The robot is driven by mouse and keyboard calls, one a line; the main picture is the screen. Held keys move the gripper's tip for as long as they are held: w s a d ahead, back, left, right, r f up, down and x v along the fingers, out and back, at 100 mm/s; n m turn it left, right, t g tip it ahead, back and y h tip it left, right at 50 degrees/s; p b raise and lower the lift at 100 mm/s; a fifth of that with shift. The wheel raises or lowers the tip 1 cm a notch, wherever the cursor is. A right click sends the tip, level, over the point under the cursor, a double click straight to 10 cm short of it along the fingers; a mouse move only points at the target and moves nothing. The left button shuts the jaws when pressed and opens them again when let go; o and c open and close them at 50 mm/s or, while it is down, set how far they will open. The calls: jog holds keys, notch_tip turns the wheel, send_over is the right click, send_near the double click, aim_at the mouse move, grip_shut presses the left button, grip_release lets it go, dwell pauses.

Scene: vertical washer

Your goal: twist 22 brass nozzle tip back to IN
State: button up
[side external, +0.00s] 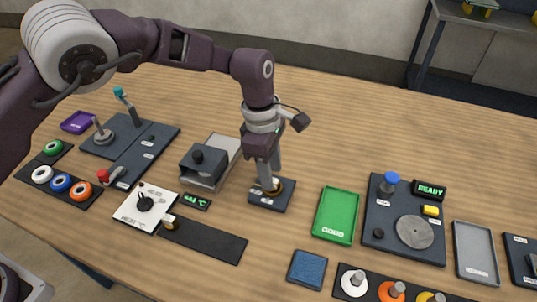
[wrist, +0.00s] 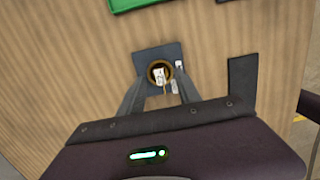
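A round brass piece (side external: 272,187), which looks like the nozzle tip, sits on a small dark square plate (side external: 264,201) near the middle of the table. In the wrist view the brass ring (wrist: 150,72) shows with a white label inside it and small white labels beside it. My gripper (side external: 268,183) points down over the plate. In the wrist view its two fingers (wrist: 160,84) stand apart, one on each side of the ring. I cannot tell whether they touch it. The label text is too small to read.
A grey box fixture (side external: 205,165) stands left of the plate, and a green tray (side external: 337,215) lies to the right. A panel (side external: 405,245) with a READY display (side external: 430,190) is further right.

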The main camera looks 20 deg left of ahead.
notch_tip(320, 180, down, 2)
jog(key=shift+d+f, duration=0.1)
grip_shut()
jog(key=m, duration=0.5)
jog(key=shift+w+g, duration=0.15)
jog(key=shift+g, duration=0.15)
jog(key=m, duration=0.3)
jog(key=m+y, duration=0.1)
jog(key=m, duration=0.5)
jog(key=shift+d+g, duration=0.1)
jog(key=shift+g, duration=0.3)
jog(key=m, duration=0.4)
